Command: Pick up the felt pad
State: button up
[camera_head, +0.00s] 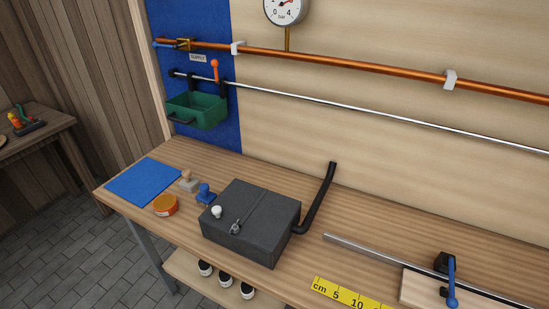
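A flat blue square (142,181) lies at the left end of the wooden workbench. It is the only flat, pad-like thing in view, but I cannot tell whether it is the felt pad. A round orange tin (165,206) sits at its right front corner, with a wooden-handled stamp (188,181) and a blue-handled stamp (205,193) to the right. My gripper is not in view.
A dark grey box (268,222) with a white knob and a latch stands mid-bench, a black bent tube (325,195) beside it. A green bin (197,110) hangs on the blue panel. A metal rod (385,259), blue-handled clamp (451,280) and yellow ruler (345,294) lie right.

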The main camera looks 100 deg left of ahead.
aim_at(189, 184)
jog(key=u, duration=3)
